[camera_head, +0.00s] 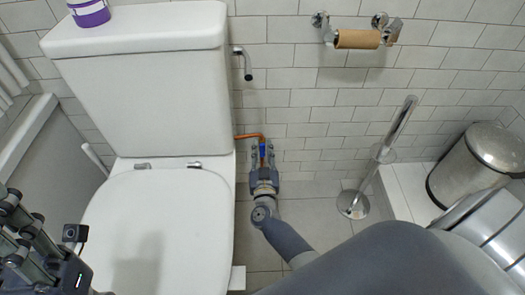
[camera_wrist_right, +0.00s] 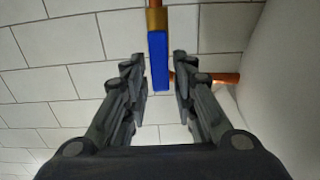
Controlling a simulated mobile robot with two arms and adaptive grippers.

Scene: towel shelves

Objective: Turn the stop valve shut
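The stop valve has a blue handle (camera_head: 263,153) and sits on a copper pipe (camera_head: 250,136) beside the toilet cistern. In the right wrist view the blue handle (camera_wrist_right: 159,60) hangs lengthwise below a brass fitting (camera_wrist_right: 158,20). My right gripper (camera_head: 263,160) is at the valve. In the right wrist view its fingers (camera_wrist_right: 161,85) are open, one on each side of the handle's lower end, with visible gaps. My left gripper (camera_head: 22,240) is at the lower left, over the toilet's left side, away from the valve; its finger opening is unclear.
The toilet cistern (camera_head: 145,90) and closed lid (camera_head: 160,235) stand left of my right gripper. A toilet brush holder (camera_head: 353,204), a metal bin (camera_head: 475,165) and a paper roll holder (camera_head: 357,39) are to the right. Tiled floor (camera_head: 315,205) is free between.

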